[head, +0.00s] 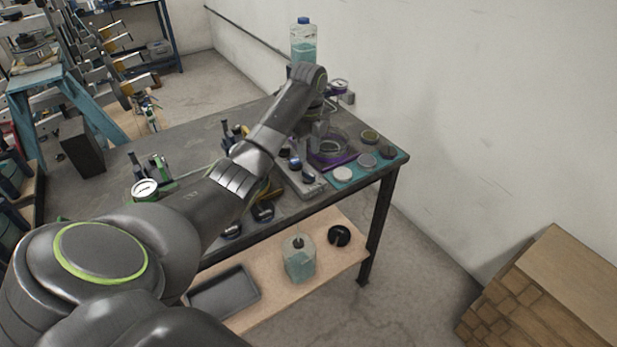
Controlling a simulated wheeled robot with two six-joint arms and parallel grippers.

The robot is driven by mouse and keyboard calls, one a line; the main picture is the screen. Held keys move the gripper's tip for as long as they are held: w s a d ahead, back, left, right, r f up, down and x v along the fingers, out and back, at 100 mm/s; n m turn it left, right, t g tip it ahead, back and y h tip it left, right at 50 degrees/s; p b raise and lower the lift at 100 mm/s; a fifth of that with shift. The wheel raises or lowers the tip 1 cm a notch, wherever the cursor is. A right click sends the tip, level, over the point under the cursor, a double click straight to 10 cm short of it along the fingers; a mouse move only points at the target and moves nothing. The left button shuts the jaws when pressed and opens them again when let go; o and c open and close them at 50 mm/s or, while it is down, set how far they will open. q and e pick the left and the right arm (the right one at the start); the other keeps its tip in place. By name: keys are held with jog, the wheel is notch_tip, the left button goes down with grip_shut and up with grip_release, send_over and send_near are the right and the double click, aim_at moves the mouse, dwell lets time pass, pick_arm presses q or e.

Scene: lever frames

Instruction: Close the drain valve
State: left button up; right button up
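My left arm reaches from the lower left across the workbench, and its wrist bends down near the far right end. My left gripper (318,138) is small and partly hidden there, close to a purple-edged tray (335,160). I cannot tell whether its fingers are open or shut, or whether they touch anything. A clear bottle (303,45) with a blue cap and teal liquid stands behind the wrist; its lower part is hidden. I cannot make out the drain valve or its lever; the arm covers part of this area. My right gripper is not in view.
The grey workbench (190,135) carries a round gauge (145,189), clamps and several round lids, one a white lid (343,174). Its lower shelf holds a teal container (299,262) and a dark tray (224,292). A wall stands behind; wooden boxes (550,285) are at lower right.

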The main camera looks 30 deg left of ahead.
aim_at(308, 173)
pick_arm(q)
notch_tip(308, 173, down, 8)
jog(key=shift+r+p, duration=0.25)
jog(key=shift+p, duration=0.3)
grip_shut()
